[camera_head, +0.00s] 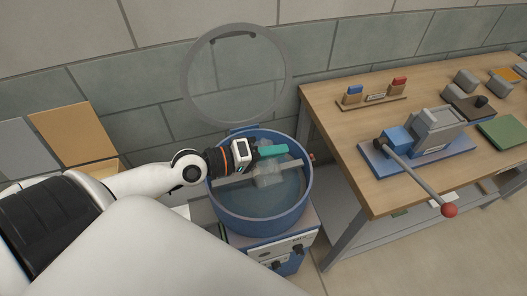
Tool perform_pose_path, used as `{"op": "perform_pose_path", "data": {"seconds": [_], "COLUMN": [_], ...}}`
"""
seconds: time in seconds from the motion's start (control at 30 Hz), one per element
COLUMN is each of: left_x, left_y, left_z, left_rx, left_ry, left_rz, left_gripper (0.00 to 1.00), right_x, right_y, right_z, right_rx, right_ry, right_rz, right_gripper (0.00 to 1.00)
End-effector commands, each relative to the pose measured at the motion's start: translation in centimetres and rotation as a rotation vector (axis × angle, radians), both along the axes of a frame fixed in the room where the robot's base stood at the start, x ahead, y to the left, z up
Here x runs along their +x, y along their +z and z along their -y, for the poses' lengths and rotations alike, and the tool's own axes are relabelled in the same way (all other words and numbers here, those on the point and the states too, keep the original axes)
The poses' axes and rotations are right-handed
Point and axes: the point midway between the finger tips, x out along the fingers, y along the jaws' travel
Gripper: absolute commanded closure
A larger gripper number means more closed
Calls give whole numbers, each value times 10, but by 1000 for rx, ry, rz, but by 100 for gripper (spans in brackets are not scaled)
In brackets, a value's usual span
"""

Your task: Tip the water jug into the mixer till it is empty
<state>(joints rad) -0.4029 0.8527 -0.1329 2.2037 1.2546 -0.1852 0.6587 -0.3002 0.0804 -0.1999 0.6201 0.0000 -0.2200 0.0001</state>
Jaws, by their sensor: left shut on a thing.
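The mixer is a round blue tub (261,216) on a blue and grey base, in the middle of the head view. Its round clear lid (236,72) stands raised behind it. My left gripper (256,155) is over the tub and shut on the green handle of the water jug (268,177). The jug is see-through and hangs inside the tub's opening, apparently tilted. Whether water is left in it cannot be told. A grey bar spans the tub beneath it. My right gripper is not in view.
A wooden workbench (342,124) stands at the right. It carries a blue and grey lever press (421,137) whose red-knobbed lever sticks out over the front edge. A small rack (372,102) and several grey blocks are also there. Tan and grey boards (73,136) lie at the left.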

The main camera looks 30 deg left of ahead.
Motion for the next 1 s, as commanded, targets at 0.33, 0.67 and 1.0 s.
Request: {"op": "perform_pose_path", "data": {"seconds": [0.33, 0.67, 1.0], "left_x": [-18, -27, -24], "left_y": [-1, -15, -33], "left_z": [21, 31, 29], "left_rx": [268, 533, 866], "left_ry": [1, 1, 0], "left_rz": [230, 453, 737], "left_gripper": [100, 100, 100], "right_x": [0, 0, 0], "right_y": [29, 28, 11], "right_z": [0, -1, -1], "right_rx": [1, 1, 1], "right_ry": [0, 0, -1], "right_rz": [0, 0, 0], "right_gripper": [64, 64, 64]}}
